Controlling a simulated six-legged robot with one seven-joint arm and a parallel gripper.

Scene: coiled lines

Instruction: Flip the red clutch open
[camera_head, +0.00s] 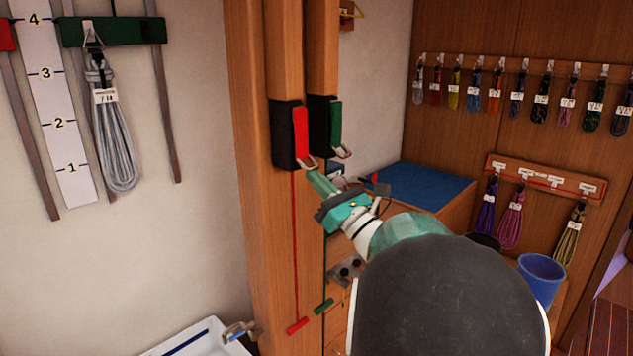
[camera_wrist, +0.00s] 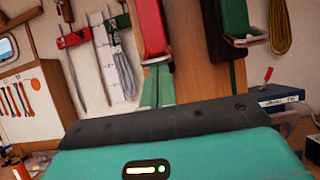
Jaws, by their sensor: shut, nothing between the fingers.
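The red clutch (camera_head: 301,133) is on the wooden post. Its red lever lies upright along a black body, with a metal end piece at the bottom. It also shows at the top of the wrist view (camera_wrist: 150,28). My gripper (camera_head: 317,178) is shut and empty, just below and slightly right of the clutch's lower end. In the wrist view its green fingers (camera_wrist: 157,86) are together under the red lever. I cannot tell whether they touch the metal piece.
A green clutch (camera_head: 335,128) stands close to the right of the red one. A red line drops to a red toggle (camera_head: 297,325) beside a green toggle (camera_head: 324,306). A blue-topped cabinet (camera_head: 420,187) is to the right. Coiled lines hang behind.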

